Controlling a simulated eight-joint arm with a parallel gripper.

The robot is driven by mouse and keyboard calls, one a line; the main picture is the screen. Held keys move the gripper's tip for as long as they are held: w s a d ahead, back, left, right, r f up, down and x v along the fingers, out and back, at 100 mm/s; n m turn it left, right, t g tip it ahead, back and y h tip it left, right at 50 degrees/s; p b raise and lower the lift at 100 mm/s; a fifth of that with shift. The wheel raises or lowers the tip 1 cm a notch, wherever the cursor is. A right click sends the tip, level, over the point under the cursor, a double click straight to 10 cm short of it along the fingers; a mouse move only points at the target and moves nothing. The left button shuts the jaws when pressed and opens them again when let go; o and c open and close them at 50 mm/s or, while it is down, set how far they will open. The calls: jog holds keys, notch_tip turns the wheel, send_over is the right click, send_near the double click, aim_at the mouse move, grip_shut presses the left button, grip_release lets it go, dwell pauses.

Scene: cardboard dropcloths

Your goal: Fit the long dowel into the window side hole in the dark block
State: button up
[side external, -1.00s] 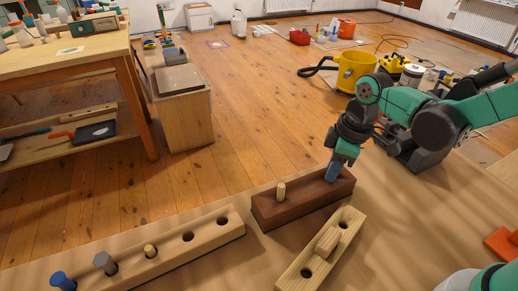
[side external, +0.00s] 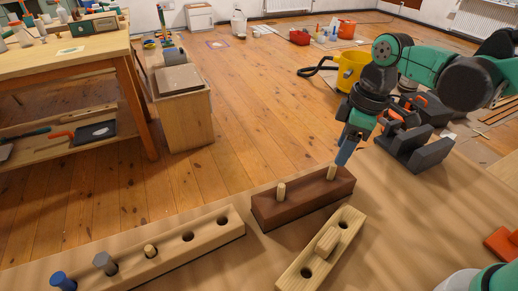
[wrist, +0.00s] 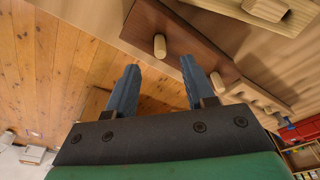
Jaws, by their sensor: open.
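The dark brown block (side external: 302,203) lies on the cardboard-coloured surface. Two pale dowels stand upright in its top: a left dowel (side external: 281,192) and a right dowel (side external: 332,173) near its right end. I cannot tell which is the long one. My gripper (side external: 342,158) is open, just above the right dowel and apart from the block. In the wrist view, the dark block (wrist: 190,42) shows past my open blue fingers (wrist: 160,68). The right dowel (wrist: 160,45) lies in line with the gap between them, and the left dowel (wrist: 217,82) is off to one side.
A pale block (side external: 318,258) with a thick wooden peg (side external: 327,241) between two open holes lies in front. A long pale rail (side external: 206,229) at left holds a blue peg (side external: 62,282), a grey peg (side external: 105,263) and a short wooden peg (side external: 150,250), with two empty holes.

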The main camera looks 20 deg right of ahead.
notch_tip(320, 180, up, 6)
jog(key=s+d+f+m+t+h, duration=0.1)
jog(key=s+d+m+t, duration=0.3)
jog(key=m, duration=0.5)
jog(key=shift+s+d+f+t, duration=0.15)
jog(key=shift+d+f+t, duration=0.05)
jog(key=shift+f+t, duration=0.7)
